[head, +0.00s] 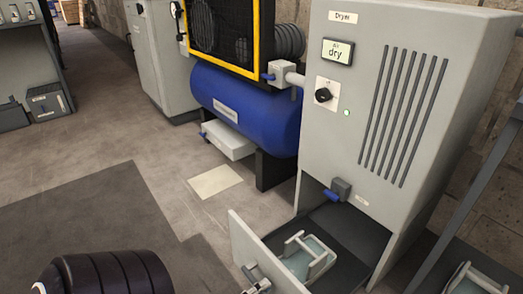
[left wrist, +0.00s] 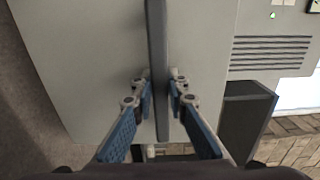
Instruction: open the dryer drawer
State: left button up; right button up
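The grey dryer (head: 345,120) stands on the right in the head view, with a "Dryer" label, a dial and a green light. Its bottom drawer (head: 250,248) is out from the cabinet, its front panel apart from the opening, with a pale tray (head: 306,260) with a handle inside. My left gripper (head: 257,282) is at the outer side of the drawer front, at the lower edge of the picture. In the left wrist view, the blue-padded fingers of my left gripper (left wrist: 159,88) close in on both sides of a dark bar handle (left wrist: 157,45). My right gripper is not in view.
A blue tank (head: 245,105) with a compressor in a yellow frame stands left of the dryer. A blue-handled valve (head: 338,190) sits above the drawer opening. A slanted grey post (head: 470,190) stands to the right. The floor (head: 110,150) to the left is clear.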

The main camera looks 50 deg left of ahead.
pick_arm(q)
jog(key=o, duration=0.4)
jog(key=s, duration=0.8)
jog(key=s+a, duration=0.1)
jog(key=s, duration=0.3)
dwell(0.3)
